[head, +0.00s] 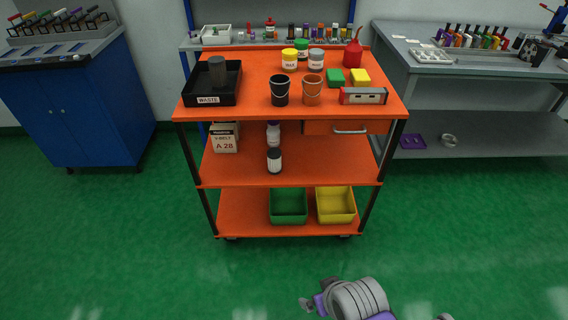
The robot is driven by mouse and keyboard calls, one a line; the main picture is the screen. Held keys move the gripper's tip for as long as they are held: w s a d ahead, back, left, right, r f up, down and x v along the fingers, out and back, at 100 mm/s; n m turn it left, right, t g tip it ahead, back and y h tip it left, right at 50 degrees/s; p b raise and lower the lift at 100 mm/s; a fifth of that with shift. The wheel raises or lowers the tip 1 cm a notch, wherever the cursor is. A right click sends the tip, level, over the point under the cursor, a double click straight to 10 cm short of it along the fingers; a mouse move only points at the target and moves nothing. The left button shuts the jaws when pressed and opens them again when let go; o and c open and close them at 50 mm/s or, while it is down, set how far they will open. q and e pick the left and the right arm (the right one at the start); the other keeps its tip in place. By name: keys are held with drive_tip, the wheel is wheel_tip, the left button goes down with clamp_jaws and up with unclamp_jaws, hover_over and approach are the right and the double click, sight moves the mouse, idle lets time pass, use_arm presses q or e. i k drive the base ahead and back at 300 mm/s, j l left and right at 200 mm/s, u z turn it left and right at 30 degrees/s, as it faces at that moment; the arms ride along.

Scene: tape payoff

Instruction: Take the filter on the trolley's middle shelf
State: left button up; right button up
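The orange trolley (230,174) stands ahead, with three levels. A boxed V-belt marked A 28 (225,140) stands at the shelf's left. A grey and purple part of my arm shows at the bottom edge, well short of the trolley. I cannot make out fingers of either gripper.
An orange drawer (340,128) with a silver handle hangs over the middle shelf's right side. The top holds a black waste tray (212,98), buckets and cans. Green (289,207) and yellow (336,206) bins sit below. Green floor in front is clear.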

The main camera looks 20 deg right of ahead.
sight(275, 154)
drive_tip(key=i+j+z, duration=0.65)
drive_tip(key=i+j, duration=0.25)
